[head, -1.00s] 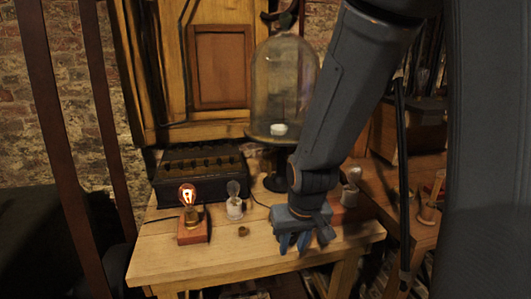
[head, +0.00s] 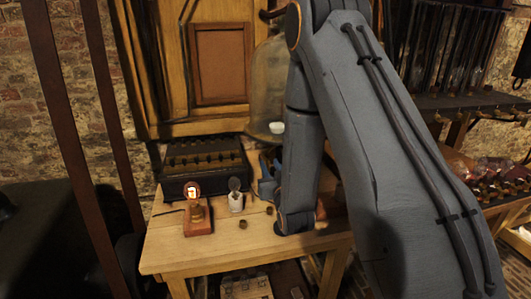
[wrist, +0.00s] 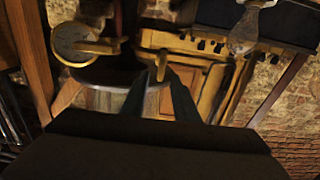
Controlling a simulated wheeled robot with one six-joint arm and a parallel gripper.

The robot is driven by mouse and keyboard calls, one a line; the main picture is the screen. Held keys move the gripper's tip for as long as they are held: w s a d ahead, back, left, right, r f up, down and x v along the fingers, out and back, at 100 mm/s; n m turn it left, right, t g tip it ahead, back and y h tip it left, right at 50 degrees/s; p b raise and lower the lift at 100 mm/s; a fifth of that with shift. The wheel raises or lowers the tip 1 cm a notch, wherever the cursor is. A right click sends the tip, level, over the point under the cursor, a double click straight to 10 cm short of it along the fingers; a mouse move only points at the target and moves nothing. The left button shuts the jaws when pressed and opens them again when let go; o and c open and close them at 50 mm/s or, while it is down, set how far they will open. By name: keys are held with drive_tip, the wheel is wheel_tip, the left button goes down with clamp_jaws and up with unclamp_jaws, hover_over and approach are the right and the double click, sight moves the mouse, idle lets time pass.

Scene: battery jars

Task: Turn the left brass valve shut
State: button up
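In the head view my arm hides the valves, so which one is the left valve is unclear.
The bench (head: 165,255) carries a lit bulb on a red base (head: 198,226), a small unlit bulb (head: 236,197) and a dark battery box (head: 205,165). A wooden cabinet (head: 220,65) stands behind. The bench front is fairly clear.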

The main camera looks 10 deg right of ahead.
drive_tip(key=w+p, duration=0.2)
drive_tip(key=w, duration=0.5)
drive_tip(key=shift+w+r, duration=0.15)
drive_tip(key=shift+w, duration=0.25)
clamp_jaws()
